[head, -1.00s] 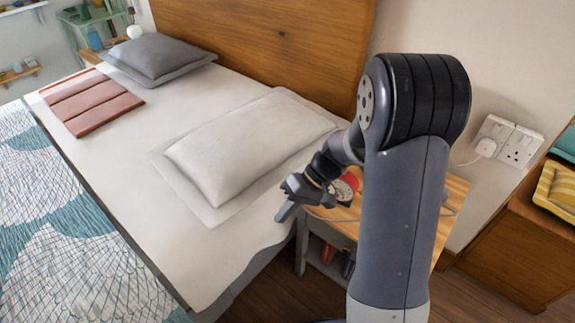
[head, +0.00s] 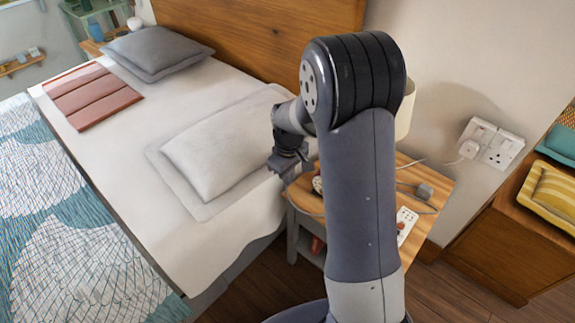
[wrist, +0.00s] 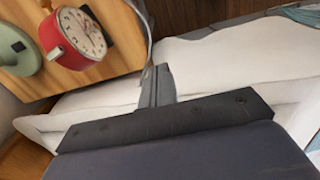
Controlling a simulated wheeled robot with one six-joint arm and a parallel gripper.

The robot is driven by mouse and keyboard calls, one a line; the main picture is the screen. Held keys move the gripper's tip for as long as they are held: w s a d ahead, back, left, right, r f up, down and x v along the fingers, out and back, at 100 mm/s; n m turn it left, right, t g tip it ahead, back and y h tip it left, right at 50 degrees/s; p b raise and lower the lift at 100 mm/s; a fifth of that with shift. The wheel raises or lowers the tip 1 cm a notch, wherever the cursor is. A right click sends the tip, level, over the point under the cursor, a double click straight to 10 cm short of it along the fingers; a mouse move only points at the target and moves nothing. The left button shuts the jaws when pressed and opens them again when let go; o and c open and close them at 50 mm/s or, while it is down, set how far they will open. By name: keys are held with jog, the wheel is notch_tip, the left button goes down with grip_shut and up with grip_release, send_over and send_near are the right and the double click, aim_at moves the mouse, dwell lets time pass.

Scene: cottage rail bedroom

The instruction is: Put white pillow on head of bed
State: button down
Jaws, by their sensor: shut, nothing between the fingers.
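The white pillow (head: 220,148) lies flat on the bed (head: 110,165), on the right side, close to the wooden headboard (head: 265,42). My arm hides part of its right end in the head view. My gripper (head: 283,165) is just off the pillow's right end, above the bed's edge by the bedside table. In the wrist view my gripper (wrist: 156,82) has its fingers shut together and empty, with white bedding (wrist: 225,65) beyond them.
A grey pillow (head: 155,50) and a folded reddish cloth (head: 92,95) lie on the bed's far side. A wooden cabinet (head: 505,240) stands at right.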

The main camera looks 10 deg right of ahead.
jog(key=shift+w+a+f, duration=0.6)
jog(key=shift+w+f, duration=0.2)
jog(key=shift+w, duration=0.05)
jog(key=shift+w+a+f, duration=0.6)
jog(key=shift+w+f, duration=0.2)
